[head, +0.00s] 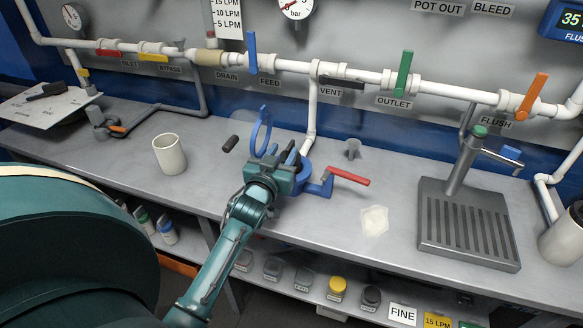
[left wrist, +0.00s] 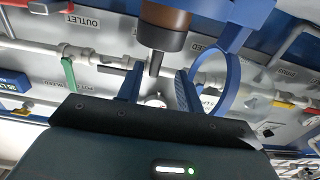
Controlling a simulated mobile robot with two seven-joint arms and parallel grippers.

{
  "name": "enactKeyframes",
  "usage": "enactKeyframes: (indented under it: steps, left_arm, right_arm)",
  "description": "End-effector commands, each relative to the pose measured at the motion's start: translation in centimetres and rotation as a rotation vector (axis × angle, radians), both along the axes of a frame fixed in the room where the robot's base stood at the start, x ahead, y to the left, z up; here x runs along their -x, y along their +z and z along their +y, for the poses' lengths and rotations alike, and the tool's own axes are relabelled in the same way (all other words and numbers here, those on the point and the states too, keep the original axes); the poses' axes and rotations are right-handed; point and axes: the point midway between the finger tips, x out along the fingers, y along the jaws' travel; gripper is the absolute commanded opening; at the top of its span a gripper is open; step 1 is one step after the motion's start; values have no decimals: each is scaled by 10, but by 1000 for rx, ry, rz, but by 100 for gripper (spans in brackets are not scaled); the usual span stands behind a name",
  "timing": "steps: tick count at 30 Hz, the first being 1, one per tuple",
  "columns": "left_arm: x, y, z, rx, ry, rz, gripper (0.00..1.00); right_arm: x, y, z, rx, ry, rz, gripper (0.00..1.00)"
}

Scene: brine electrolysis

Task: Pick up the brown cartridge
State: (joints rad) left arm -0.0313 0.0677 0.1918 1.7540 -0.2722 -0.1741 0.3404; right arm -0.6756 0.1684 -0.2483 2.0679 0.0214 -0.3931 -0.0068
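The brown cartridge (left wrist: 166,22) shows at the top of the left wrist view, with a dark collar and a thin dark stem at its lower end. My left gripper (left wrist: 158,92) is open, and the stem's tip appears between its two fingers, apart from them. Whether it touches anything is not clear. In the head view my left gripper (head: 284,158) is over the blue holder (head: 318,187) with its red handle (head: 348,176), and the cartridge cannot be made out there. My right gripper is not in view.
A blue ring (head: 261,130) stands right by the left gripper. A white cup (head: 169,154) and a small dark cylinder (head: 230,144) are to the left. A white pad (head: 375,220) and a drain stand (head: 465,225) are to the right. Pipes with valves run along the back wall.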

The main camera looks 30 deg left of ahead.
Motion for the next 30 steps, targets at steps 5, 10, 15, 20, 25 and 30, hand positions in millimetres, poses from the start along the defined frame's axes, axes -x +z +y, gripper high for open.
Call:
enactKeyframes:
  steps: [5,10,15,20,25,30]
  left_arm:
    - [-13,0,1,1,0,0,36]
    - [-39,-2,1,2,-1,0,36]
    - [-55,-3,5,0,-1,0,36]
    - [-56,-4,6,0,-1,1,36]
    - [-56,-4,6,0,-1,1,30]
    - [-56,-4,6,0,-1,1,16]
  right_arm:
    - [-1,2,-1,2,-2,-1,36]
    - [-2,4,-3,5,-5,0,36]
    - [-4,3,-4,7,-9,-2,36]
    - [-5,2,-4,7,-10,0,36]
    - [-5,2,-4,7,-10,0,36]
    - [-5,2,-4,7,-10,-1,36]
